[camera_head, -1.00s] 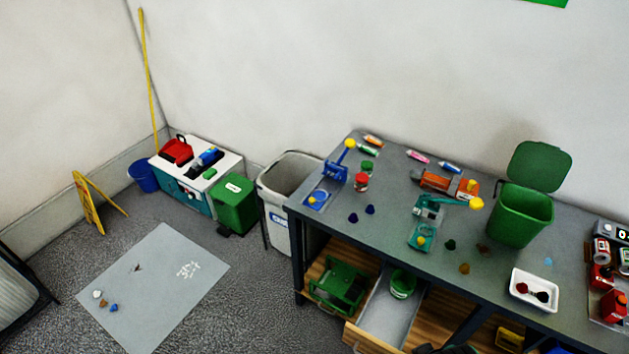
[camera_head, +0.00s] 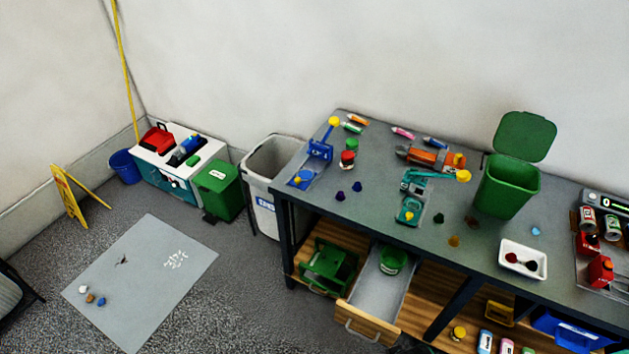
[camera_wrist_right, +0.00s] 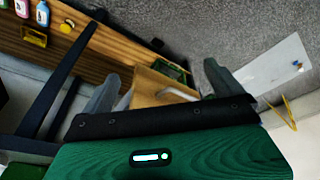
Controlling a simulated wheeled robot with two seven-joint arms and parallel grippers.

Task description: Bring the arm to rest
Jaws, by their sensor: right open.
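My right gripper (camera_wrist_right: 161,72) shows in the right wrist view. Its two grey fingers stand wide apart with nothing between them. Beyond them are the open drawer's wooden front and handle (camera_wrist_right: 178,93), and the floor. Whether the fingers touch the drawer I cannot tell, but they look clear of it. Neither gripper shows in the head view. My left gripper is in no view.
The workbench (camera_head: 385,180) carries toys, a green bin (camera_head: 508,185) and a white tray (camera_head: 523,258). Its drawer (camera_head: 378,285) stands open, with a green tub (camera_head: 391,260) inside. A grey mat (camera_head: 150,280) lies on the floor at left.

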